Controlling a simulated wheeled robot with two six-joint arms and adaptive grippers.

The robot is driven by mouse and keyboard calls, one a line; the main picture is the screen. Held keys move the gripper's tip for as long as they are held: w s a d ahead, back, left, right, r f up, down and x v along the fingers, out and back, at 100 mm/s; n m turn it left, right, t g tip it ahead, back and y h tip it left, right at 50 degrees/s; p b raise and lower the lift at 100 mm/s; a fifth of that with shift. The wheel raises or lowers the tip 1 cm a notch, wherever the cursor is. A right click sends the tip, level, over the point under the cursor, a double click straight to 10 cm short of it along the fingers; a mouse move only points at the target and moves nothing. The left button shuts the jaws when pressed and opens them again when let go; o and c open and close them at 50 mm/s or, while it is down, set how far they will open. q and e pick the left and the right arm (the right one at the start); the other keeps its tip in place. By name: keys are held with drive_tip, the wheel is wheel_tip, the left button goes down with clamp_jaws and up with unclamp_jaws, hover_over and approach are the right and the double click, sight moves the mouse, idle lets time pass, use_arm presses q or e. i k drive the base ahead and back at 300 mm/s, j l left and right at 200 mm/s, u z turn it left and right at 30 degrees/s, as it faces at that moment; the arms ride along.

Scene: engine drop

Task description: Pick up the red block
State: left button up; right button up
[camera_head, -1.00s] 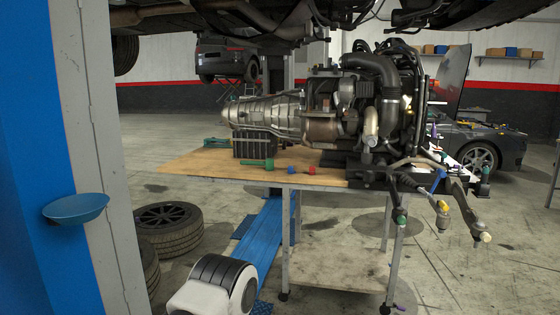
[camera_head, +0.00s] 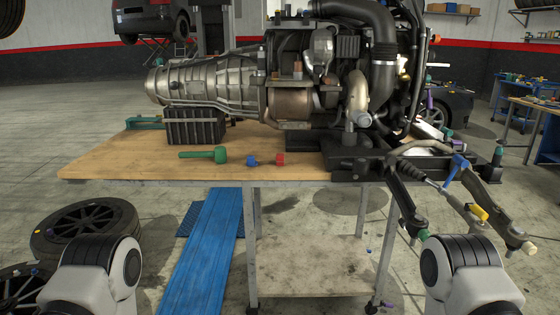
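A small red block (camera_head: 280,159) lies on the wooden tabletop (camera_head: 110,165) near its front edge, in front of the engine. A small blue piece (camera_head: 252,161) is just to its left; I cannot tell whether the two are joined. A green mallet-like tool (camera_head: 221,155) lies further left. Only rounded white and black links of my two arms show at the bottom left and bottom right. Both grippers are out of view, and nothing of mine touches the red block.
A large engine (camera_head: 300,85) stands on the table behind the red block. Black suspension arms (camera_head: 405,205) stick out past the table's right front. Tyres (camera_head: 90,230) lie on the floor at left, and a blue ramp (camera_head: 205,235) runs beside the table leg.

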sight(279, 156)
drive_tip(key=i+l, duration=0.8)
drive_tip(key=l, duration=0.2)
